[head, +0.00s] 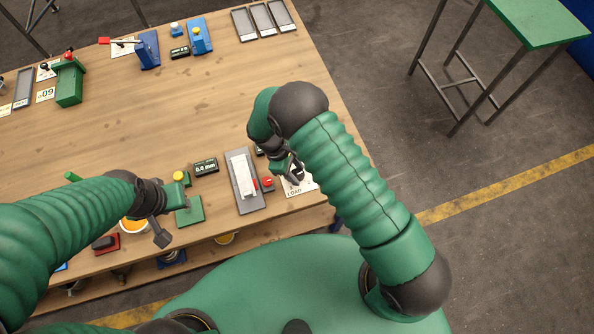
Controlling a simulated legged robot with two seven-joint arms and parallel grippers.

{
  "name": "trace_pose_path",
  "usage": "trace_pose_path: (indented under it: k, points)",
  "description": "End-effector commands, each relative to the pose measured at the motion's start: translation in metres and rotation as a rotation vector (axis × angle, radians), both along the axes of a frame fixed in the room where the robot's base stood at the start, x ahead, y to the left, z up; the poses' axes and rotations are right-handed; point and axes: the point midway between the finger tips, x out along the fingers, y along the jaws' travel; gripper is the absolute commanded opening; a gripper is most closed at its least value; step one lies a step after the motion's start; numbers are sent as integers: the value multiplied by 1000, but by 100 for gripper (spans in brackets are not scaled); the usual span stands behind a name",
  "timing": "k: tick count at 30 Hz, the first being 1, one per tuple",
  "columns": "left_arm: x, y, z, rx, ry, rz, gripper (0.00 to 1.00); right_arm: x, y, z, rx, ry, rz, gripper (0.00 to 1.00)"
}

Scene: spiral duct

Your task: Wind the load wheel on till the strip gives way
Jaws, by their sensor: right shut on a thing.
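The load wheel (298,173) is a small dark part at the front right of the bench, beside a white card (297,189) marked LOAD. My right gripper (289,168) reaches down over it and is shut on it; the fingers and arm hide most of the wheel. Left of it a pale strip (243,172) lies along a grey fixture (250,203); I see no break in it, but it is small. A display (205,167) reads 0.0 mm. My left gripper (171,212) hangs near the front edge; its fingers are unclear.
A red button (267,183) sits between strip and wheel. A green plate (190,211) and a yellow-topped button (180,177) are near my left gripper. Blue devices (199,37), grey trays (262,20) and a green block (69,82) stand at the back. The bench middle is clear.

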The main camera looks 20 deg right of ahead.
Motion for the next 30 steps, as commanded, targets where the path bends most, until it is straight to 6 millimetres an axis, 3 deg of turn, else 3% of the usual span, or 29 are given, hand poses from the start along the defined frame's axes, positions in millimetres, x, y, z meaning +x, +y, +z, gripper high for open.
trace_pose_path:
  k: [18,19,23,30]
  points:
    - [0,0,0,0,0,0,36,7,4,3,8,-17,4,3]
    - [0,0,0,0,0,0,36,7,4,3,8,-17,4,46]
    - [0,0,0,0,0,0,36,5,3,2,6,-13,3,63]
    - [0,0,0,0,0,0,36,2,1,1,3,-8,1,64]
